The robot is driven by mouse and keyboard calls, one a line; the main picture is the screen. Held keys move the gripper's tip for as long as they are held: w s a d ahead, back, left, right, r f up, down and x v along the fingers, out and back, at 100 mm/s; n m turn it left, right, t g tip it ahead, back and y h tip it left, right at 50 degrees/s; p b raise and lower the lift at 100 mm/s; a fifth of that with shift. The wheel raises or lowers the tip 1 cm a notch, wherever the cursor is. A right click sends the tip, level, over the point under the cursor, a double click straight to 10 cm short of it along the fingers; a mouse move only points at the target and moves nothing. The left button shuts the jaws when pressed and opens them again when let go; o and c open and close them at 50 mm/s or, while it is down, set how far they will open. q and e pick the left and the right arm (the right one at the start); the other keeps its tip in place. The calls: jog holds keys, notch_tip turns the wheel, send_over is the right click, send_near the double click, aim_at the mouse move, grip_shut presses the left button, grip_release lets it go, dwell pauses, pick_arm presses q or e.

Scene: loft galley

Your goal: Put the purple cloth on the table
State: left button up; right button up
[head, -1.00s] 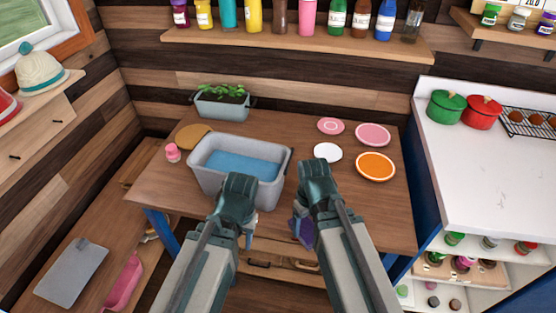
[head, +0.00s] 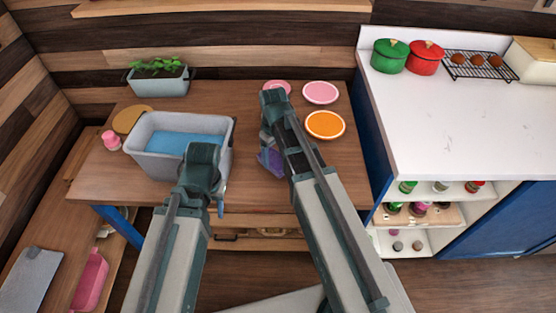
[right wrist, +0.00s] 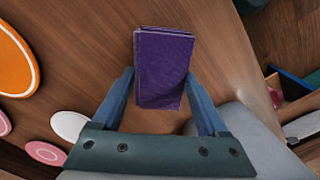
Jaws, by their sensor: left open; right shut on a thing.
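The purple cloth (head: 270,161) is a small folded block. My right gripper (head: 267,145) is shut on it and holds it over the front part of the wooden table (head: 343,170). In the right wrist view the cloth (right wrist: 163,68) sits between the two blue fingers of the right gripper (right wrist: 160,95), with table wood behind it. I cannot tell whether the cloth touches the table. My left gripper (head: 218,198) is open and empty at the table's front edge, in front of the grey basin.
The grey basin (head: 150,159) with blue water stands left of the cloth. An orange plate (head: 324,125) and pink plates (head: 320,93) lie to the right and behind. A white plate (right wrist: 70,125) shows in the right wrist view. The table's front right is clear.

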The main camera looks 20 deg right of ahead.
aim_at(274, 158)
jog(key=shift+s+f+b, duration=0.1)
jog(key=shift+f+b, duration=0.15)
jog(key=shift+b, duration=0.05)
notch_tip(274, 158, down, 3)
jog(key=b, duration=0.3)
jog(key=shift+f, duration=0.1)
jog(key=shift+a, duration=0.1)
jog(key=shift+c, duration=0.6)
jog(key=o, duration=1.2)
jog(key=shift+r, duration=0.2)
notch_tip(274, 158, up, 12)
jog(key=p, duration=1.2)
jog(key=s+a+m+h, duration=0.1)
jog(key=s+a+m, duration=0.1)
jog(key=s+a, duration=0.8)
jog(key=s, duration=0.4)
jog(key=shift+s+a, duration=0.15)
jog(key=shift+s, duration=0.1)
